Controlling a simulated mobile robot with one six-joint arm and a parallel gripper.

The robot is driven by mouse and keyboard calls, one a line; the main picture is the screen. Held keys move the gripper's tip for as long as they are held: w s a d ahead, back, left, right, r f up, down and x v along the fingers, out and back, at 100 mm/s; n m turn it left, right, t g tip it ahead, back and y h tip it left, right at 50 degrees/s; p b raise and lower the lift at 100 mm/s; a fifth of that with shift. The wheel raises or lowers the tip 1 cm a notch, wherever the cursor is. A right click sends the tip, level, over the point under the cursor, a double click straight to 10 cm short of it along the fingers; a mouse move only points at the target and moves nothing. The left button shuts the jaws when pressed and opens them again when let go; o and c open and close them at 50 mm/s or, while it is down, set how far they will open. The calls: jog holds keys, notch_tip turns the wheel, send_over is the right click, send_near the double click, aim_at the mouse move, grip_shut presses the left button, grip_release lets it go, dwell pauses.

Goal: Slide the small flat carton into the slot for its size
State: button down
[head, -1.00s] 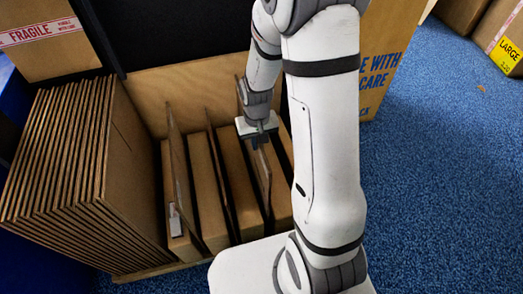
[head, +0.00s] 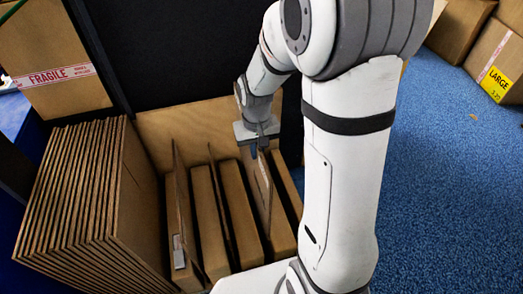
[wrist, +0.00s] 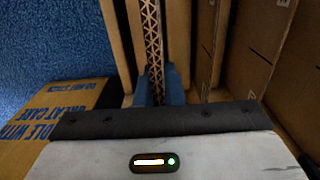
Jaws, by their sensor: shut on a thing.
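My gripper (head: 258,150) points down over the wooden rack, its blue fingers closed on the small flat carton (head: 264,190). In the wrist view the gripper (wrist: 156,88) pinches the carton's corrugated edge (wrist: 152,35) between both fingertips. The carton stands upright and thin at the right part of the rack, its top above the neighbouring cartons. Its lower edge is hidden, so I cannot tell how deep it sits. The rack (head: 205,130) has a plywood back wall and upright dividers (head: 222,200).
Brown cartons (head: 212,225) stand in the rack beside the held one. Many flat cardboard sheets (head: 75,190) are stacked upright at left. A FRAGILE box (head: 50,60) is behind them; a LARGE box (head: 498,75) is at upper right. Blue carpet (head: 450,200) is clear at right.

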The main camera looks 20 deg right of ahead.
notch_tip(320, 180, up, 24)
jog(key=p, duration=1.8)
jog(key=shift+r+p, duration=0.25)
jog(key=shift+p, duration=0.1)
jog(key=shift+f, duration=0.15)
